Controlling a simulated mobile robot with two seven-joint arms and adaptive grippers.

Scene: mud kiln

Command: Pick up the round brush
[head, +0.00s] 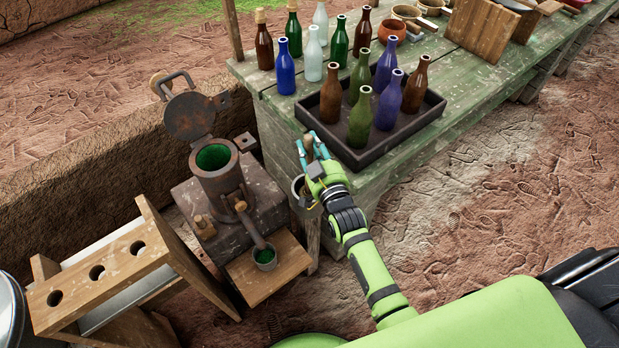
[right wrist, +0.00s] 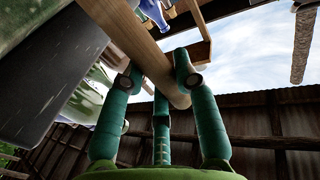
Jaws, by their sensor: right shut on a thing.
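My right gripper (head: 308,145) is at the near left corner of the green table, just beside the dark tray. In the right wrist view its teal fingers (right wrist: 160,75) are shut on a pale wooden handle with a rounded end, which I take to be the round brush (right wrist: 133,38). In the head view only a small brown bit of the brush (head: 301,152) shows between the fingers. The brush's bristles cannot be made out. My left gripper is not in view.
The dark tray (head: 433,118) holds several bottles on the green table (head: 268,78). More bottles stand behind it. A metal cup (head: 298,186) is at the table's side below my gripper. A rusty pot (head: 217,180) with green contents and a wooden rack (head: 95,275) stand left.

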